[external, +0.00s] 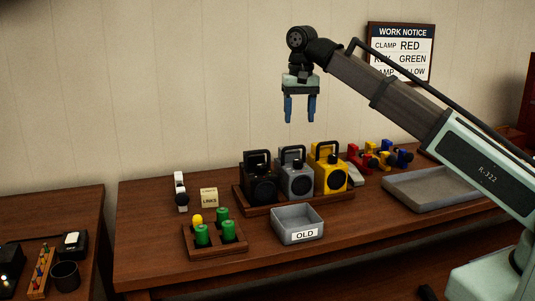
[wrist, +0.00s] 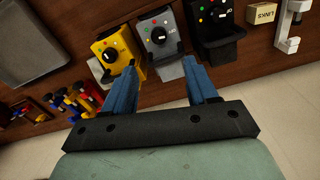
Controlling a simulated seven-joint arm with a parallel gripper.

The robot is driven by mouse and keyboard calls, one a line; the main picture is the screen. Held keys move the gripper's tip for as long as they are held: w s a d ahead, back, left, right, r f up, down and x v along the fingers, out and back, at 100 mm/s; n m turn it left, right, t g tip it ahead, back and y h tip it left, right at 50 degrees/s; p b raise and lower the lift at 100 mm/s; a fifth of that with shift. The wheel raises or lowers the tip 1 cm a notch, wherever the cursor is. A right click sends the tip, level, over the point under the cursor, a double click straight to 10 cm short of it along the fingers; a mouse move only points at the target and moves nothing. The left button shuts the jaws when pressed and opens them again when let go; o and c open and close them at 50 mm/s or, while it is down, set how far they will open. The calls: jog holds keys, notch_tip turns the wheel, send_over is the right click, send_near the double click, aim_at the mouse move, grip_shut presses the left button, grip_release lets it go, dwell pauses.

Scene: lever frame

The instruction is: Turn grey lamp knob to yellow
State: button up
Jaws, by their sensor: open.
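The grey lamp (external: 296,174) stands upright between a black lamp (external: 260,178) and a yellow lamp (external: 328,168) in a wooden tray (external: 290,202). In the wrist view the grey lamp (wrist: 165,45) shows a dark round knob (wrist: 158,36) with small coloured dots around it, green and red among them. Which dot the knob points to is too small to tell. My gripper (external: 299,120) is open and empty, high above the lamps with fingers pointing down. In the wrist view its blue fingers (wrist: 159,65) frame the grey lamp's lower part, apart from the knob.
A grey box marked OLD (external: 297,224) and a wooden holder with green cylinders (external: 215,238) stand in front. Red, yellow and blue clamps (external: 383,156) and a grey tray (external: 430,188) lie to the right. A partly covered work notice (external: 402,50) hangs on the wall.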

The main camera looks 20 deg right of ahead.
aim_at(299, 160)
notch_tip(299, 160, down, 14)
jog(key=shift+r, duration=0.25)
dwell(0.4)
jog(key=c, duration=1.1)
